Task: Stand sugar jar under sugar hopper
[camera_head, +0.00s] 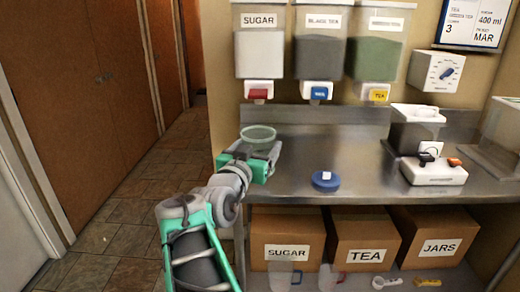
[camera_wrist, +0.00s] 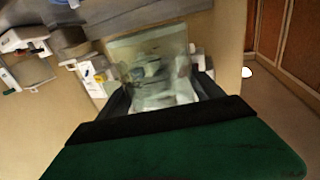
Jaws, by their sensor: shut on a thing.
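The sugar hopper (camera_head: 260,50) hangs on the wall at the left of a row of dispensers, with a white outlet and red lever (camera_head: 258,93). My gripper (camera_head: 254,160) is shut on a clear greenish jar (camera_head: 258,133), which is upright with its open rim up. The jar is below the sugar hopper's outlet in the head view, near the counter's left end. I cannot tell whether its base touches the counter. In the wrist view the clear jar (camera_wrist: 150,75) sits between the dark fingers. The gripper hides its lower part in the head view.
A blue lid (camera_head: 326,180) lies on the steel counter (camera_head: 365,195). A black tea hopper (camera_head: 319,50) and a green-filled hopper (camera_head: 380,50) hang to the right. A white grinder or scale (camera_head: 432,170) stands at the right. Labelled boxes (camera_head: 288,250) and pitchers are below.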

